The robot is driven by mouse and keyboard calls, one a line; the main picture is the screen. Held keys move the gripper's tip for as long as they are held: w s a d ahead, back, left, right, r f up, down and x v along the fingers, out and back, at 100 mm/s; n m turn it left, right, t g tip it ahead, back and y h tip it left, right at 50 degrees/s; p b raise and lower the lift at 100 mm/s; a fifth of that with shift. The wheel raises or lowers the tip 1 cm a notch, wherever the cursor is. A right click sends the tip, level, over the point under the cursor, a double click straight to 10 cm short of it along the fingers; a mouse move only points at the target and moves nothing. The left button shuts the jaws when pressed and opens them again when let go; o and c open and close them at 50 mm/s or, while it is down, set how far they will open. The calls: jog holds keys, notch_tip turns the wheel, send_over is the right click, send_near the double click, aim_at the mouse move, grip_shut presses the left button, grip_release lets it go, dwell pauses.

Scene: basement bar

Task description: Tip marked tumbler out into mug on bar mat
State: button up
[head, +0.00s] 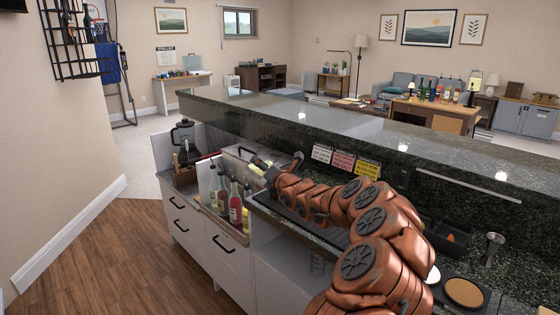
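My copper arm reaches leftward over the lower back-bar counter. A dark mat (333,236) lies on the counter, partly covered by my arm. I cannot make out the marked tumbler or the mug; they may be hidden behind my arm or too small to tell.
Several bottles (234,203) stand in a rack at the counter's front. A blender-like jug (183,134) stands farther left. The raised granite bar top (340,125) runs behind my arm. A metal jigger (492,247) and a round brown-topped item (464,292) are at right. Wooden floor (120,255) is clear.

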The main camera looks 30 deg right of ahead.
jog(key=shift+m+p, duration=0.4)
jog(key=shift+m, duration=0.1)
jog(key=shift+f+m+p, duration=0.15)
jog(key=shift+m+p, duration=0.25)
jog(key=shift+p, duration=0.1)
jog(key=shift+d+r+m+p, duration=0.1)
jog(key=shift+r+m+p, duration=0.55)
jog(key=shift+p, duration=0.85)
jog(key=shift+d+f+m+p, duration=0.15)
jog(key=shift+f+m+p, duration=0.4)
jog(key=shift+m+p, duration=0.55)
jog(key=shift+d+r+m+p, duration=0.4)
jog(key=shift+d+m+p, duration=0.35)
jog(key=shift+p, duration=1)
jog(key=shift+r+m+p, duration=0.2)
jog(key=shift+m+p, duration=0.3)
jog(key=shift+p, duration=0.05)
